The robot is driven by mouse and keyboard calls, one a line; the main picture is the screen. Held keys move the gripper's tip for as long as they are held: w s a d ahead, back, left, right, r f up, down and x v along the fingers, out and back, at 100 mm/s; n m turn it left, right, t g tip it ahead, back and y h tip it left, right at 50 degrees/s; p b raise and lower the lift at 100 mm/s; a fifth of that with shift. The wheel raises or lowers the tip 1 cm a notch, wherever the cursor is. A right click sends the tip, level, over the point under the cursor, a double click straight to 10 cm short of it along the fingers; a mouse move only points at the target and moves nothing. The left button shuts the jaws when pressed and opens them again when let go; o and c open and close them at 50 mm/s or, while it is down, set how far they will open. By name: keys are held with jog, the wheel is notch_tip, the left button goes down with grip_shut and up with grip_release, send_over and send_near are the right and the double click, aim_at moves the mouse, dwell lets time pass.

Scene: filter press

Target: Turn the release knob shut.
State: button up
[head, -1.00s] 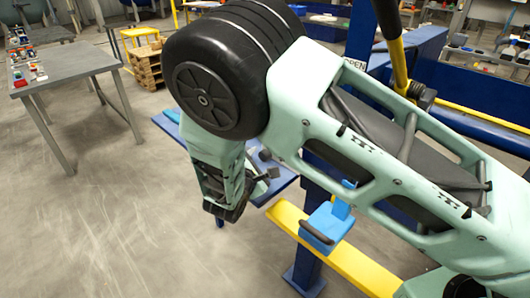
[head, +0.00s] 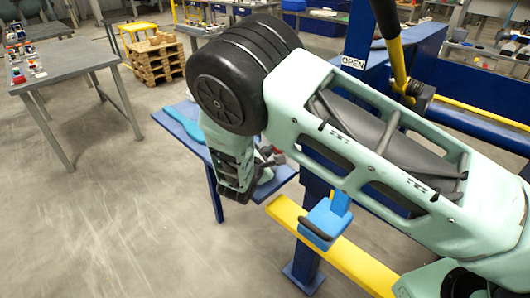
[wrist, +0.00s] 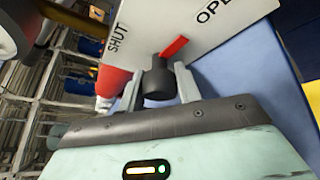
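The release knob (wrist: 158,84) is a dark round knob in the wrist view, standing out from a pale plate (wrist: 215,45). The plate reads SHUT on the left and OPEN on the right. A red pointer (wrist: 175,47) at the knob slants up and right, nearer the OPEN side. My gripper (wrist: 157,78) has one finger on each side of the knob. The fingers look apart, with a narrow gap at the left one; contact on the right is unclear. In the head view my arm hides the knob and the fingertips.
A blue panel (wrist: 247,72) lies behind the plate. In the head view, a yellow bar (head: 345,257) and a blue block (head: 326,222) sit below my arm. A grey table (head: 70,62) stands left; open floor lies between.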

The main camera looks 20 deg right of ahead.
jog(key=shift+r+n, duration=0.1)
jog(key=shift+n, duration=0.2)
jog(key=shift+r+n+g+p, duration=0.1)
jog(key=shift+n+g+p, duration=0.7)
jog(key=shift+n+g, duration=0.15)
jog(key=shift+a+n+g+h+p, duration=0.1)
jog(key=shift+n+g+h+p, duration=0.4)
jog(key=shift+n+g+p, duration=0.45)
jog(key=shift+n+g+h, duration=0.4)
jog(key=shift+n+g, duration=0.5)
jog(key=shift+n, duration=0.2)
jog(key=shift+n+g+h, duration=0.4)
jog(key=shift+n+g, duration=0.3)
jog(key=shift+n, duration=0.1)
jog(key=o, duration=1)
jog(key=shift+c, duration=0.2)
